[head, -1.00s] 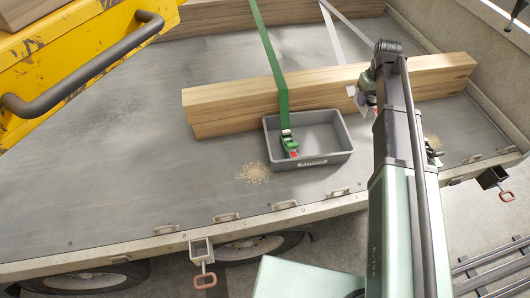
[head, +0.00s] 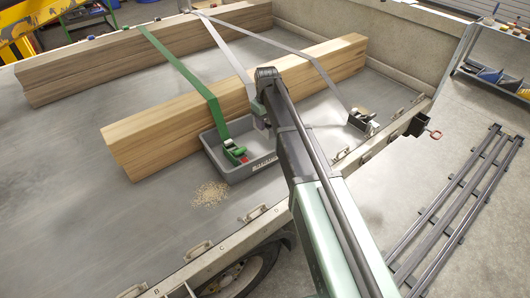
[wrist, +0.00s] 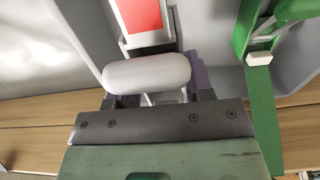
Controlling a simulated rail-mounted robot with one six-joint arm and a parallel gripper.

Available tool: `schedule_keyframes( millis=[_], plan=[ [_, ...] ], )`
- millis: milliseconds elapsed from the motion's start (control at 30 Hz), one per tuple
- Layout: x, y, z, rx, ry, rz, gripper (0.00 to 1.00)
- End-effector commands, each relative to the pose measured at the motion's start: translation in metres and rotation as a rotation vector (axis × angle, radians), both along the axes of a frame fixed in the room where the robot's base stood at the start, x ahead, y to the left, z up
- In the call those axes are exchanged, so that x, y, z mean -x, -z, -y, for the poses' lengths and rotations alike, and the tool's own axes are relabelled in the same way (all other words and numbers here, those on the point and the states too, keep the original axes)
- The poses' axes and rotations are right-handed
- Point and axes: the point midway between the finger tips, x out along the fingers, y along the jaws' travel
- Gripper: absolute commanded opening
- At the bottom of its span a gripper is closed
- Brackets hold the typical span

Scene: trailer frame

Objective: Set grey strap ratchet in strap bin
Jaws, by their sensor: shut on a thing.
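My gripper (wrist: 155,88) is shut on the grey strap ratchet (wrist: 148,70), which shows a rounded pale grey handle and a red label. In the head view my gripper (head: 261,114) is at the back right part of the grey strap bin (head: 250,171), and my arm partly hides it and the ratchet. A pale grey strap (head: 226,48) runs over the timber down to it. The bin's grey walls show around the ratchet in the wrist view (wrist: 218,60). I cannot tell whether the ratchet touches the bin floor.
A green ratchet (head: 235,152) on a green strap lies in the bin, left of my gripper. Another ratchet (head: 361,121) on a grey strap stands on the bed to the right. A timber stack (head: 150,142) lies behind the bin. Sawdust (head: 210,194) lies in front.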

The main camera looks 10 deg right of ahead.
Motion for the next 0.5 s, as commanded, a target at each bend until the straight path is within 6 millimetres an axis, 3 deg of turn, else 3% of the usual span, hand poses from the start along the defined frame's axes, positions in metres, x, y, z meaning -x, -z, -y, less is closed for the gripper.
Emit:
schedule_keyframes(
  millis=[33,267,500],
  plan=[
    [0.000,0.026,0.000,0.000,0.000,0.000,0.14],
    [0.000,0.030,0.000,0.000,0.000,0.000,0.14],
    [0.000,0.073,0.000,0.000,0.000,0.000,0.14]
  ],
)
